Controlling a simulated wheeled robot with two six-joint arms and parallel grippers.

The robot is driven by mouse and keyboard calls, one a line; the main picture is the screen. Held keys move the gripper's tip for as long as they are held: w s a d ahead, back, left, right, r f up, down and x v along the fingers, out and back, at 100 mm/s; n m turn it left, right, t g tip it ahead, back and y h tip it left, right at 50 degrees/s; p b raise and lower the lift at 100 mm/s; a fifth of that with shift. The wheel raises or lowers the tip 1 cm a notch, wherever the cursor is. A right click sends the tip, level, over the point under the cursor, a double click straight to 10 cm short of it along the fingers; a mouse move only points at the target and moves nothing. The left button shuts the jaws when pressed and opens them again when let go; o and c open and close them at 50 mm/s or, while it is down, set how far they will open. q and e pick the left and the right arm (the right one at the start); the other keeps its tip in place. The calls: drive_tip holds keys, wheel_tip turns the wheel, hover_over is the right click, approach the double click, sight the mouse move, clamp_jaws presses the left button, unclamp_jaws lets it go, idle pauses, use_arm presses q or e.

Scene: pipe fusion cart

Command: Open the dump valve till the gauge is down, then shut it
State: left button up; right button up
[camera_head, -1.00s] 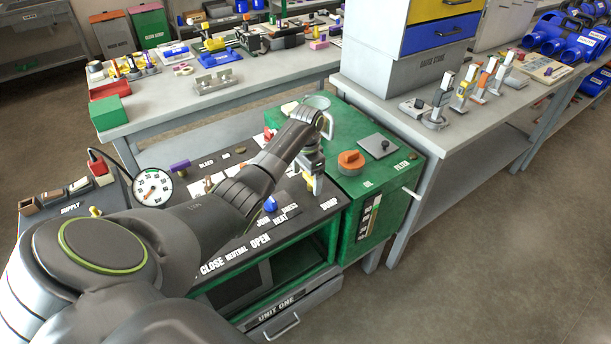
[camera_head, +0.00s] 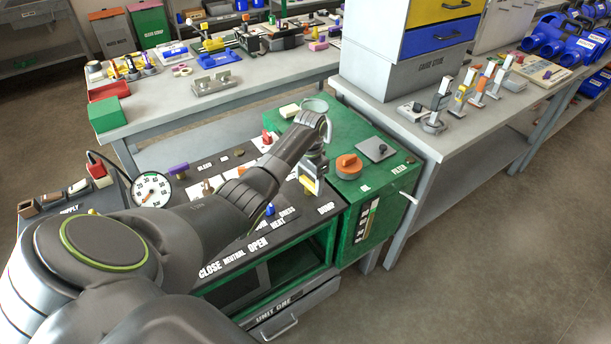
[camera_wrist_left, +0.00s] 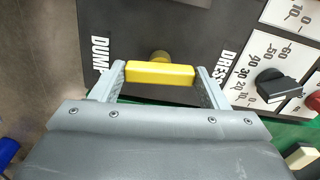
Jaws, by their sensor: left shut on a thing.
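The dump valve is a yellow bar handle (camera_wrist_left: 160,73) on a short round stem, on the dark panel between the DUMP and DRESS labels. It lies crosswise between the fingers of my left gripper (camera_wrist_left: 162,80), which is shut on it. In the head view my left gripper (camera_head: 312,182) points down at the panel beside the DUMP label, and the handle is mostly hidden there. My right gripper is not in view.
An orange knob (camera_head: 349,165) sits on the green cabinet (camera_head: 385,205) to the right. A blue knob (camera_head: 270,210) is close to my forearm. The wrist view shows a black dial knob (camera_wrist_left: 278,88) at right. Grey benches stand behind, with open floor at right.

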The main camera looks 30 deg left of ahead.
use_arm(q)
drive_tip(key=shift+w+r, duration=0.3)
drive_tip(key=shift+r, duration=0.05)
drive_tip(key=o, duration=0.7)
drive_tip(key=shift+o, duration=1.3)
drive_tip(key=shift+s+f, duration=0.1)
drive_tip(key=shift+f, duration=0.05)
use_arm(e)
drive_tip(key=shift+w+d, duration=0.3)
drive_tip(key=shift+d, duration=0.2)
use_arm(q)
wheel_tip(320, 180, up, 12)
wheel_tip(320, 180, up, 5)
drive_tip(key=p, duration=0.2)
hover_over(309, 181)
drive_tip(key=shift+s+r+p, duration=0.1)
drive_tip(key=shift+r+p, duration=0.2)
drive_tip(key=shift+p, duration=0.1)
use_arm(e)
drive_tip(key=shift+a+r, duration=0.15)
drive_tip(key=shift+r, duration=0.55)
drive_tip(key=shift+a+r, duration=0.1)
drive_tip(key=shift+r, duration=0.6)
